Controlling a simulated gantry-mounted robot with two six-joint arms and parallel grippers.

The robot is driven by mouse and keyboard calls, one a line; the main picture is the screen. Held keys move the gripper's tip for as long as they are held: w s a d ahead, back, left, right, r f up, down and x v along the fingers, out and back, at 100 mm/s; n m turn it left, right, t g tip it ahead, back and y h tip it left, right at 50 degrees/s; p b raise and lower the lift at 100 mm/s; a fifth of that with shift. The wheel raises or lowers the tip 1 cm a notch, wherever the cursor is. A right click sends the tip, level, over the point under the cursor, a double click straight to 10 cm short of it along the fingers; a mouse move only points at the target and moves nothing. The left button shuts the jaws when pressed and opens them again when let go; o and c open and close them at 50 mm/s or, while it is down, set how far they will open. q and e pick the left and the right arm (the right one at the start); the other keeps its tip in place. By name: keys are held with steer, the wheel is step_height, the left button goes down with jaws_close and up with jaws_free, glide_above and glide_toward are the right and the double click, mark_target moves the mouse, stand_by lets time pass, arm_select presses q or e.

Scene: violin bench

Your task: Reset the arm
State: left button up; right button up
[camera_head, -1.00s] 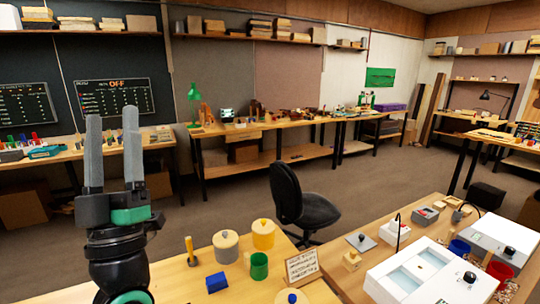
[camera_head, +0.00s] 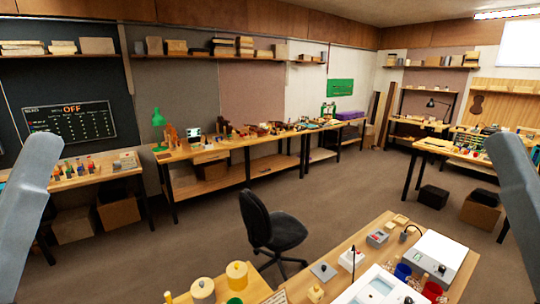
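A grey finger-like part of my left gripper (camera_head: 24,195) stands at the left edge, close to the camera and leaning right at its top. A similar grey part of my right gripper (camera_head: 515,185) stands at the right edge, leaning left at its top. Both are cut off by the frame, so I cannot tell how far either gripper is open. I see nothing held by either visible part.
A wooden bench (camera_head: 395,228) at the front right bears a white device (camera_head: 438,257) and small boxes. A black chair (camera_head: 268,225) stands behind it. Yellow-lidded canisters (camera_head: 237,275) sit at the bottom. Open carpet (camera_head: 345,190) lies between the benches.

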arm_select(q)
step_height(320, 180, up, 19)
steer(key=p, duration=1.5)
arm_select(e)
step_height(320, 180, up, 19)
arm_select(q)
steer(key=shift+f, duration=0.1)
arm_select(e)
steer(key=shift+f, duration=0.1)
arm_select(q)
steer(key=shift+y, duration=0.3)
